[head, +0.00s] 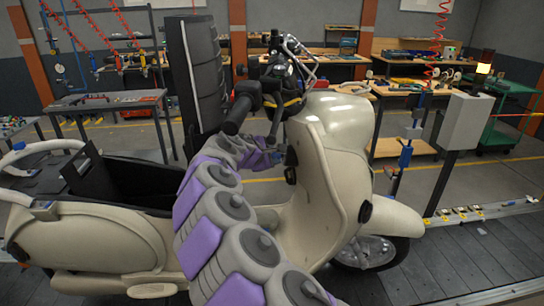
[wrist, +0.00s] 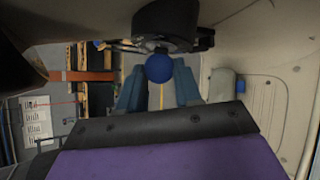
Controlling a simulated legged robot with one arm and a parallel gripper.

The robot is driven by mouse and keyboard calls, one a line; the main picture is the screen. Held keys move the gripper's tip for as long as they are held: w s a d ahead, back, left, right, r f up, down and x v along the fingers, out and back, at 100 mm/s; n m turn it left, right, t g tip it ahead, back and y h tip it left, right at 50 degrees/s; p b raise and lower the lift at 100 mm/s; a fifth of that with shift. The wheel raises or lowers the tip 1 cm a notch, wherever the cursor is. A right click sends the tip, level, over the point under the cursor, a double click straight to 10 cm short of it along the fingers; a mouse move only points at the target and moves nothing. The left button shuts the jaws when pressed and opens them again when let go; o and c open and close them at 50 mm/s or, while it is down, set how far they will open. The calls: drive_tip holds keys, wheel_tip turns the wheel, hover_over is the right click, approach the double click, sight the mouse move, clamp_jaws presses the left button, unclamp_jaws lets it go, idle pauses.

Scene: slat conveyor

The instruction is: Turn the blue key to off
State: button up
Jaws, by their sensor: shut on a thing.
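The blue key (wrist: 159,68) shows as a round blue knob in the wrist view, below a dark ignition housing (wrist: 166,30) on the scooter's inner front panel. My gripper (wrist: 159,82) has its two blue-grey fingers on either side of the key and is shut on it. In the head view my gripper (head: 276,158) reaches behind the front shield of the cream scooter (head: 335,140), below the handlebar. The key itself is hidden there. The key's exact turn angle cannot be told.
The handlebar grip (head: 238,115) hangs just above my arm. The seat box (head: 115,185) stands open at the left. A grey control box (head: 465,122) on a post stands right of the scooter. Workbenches (head: 110,100) line the back.

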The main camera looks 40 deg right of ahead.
drive_tip(key=shift+r+n+g+y+p, duration=0.25)
drive_tip(key=shift+g+y+p, duration=0.2)
drive_tip(key=shift+p, duration=2.6)
drive_tip(key=shift+a+r+p, duration=0.1)
drive_tip(key=shift+a+p, duration=0.05)
drive_tip(key=shift+p, duration=0.35)
drive_tip(key=shift+y+p, duration=0.25)
drive_tip(key=shift+p, duration=0.05)
drive_tip(key=shift+n+p, duration=0.25)
drive_tip(key=shift+p, duration=0.55)
drive_tip(key=shift+g+y+p, duration=0.25)
drive_tip(key=shift+y+p, duration=0.05)
drive_tip(key=shift+p, duration=0.15)
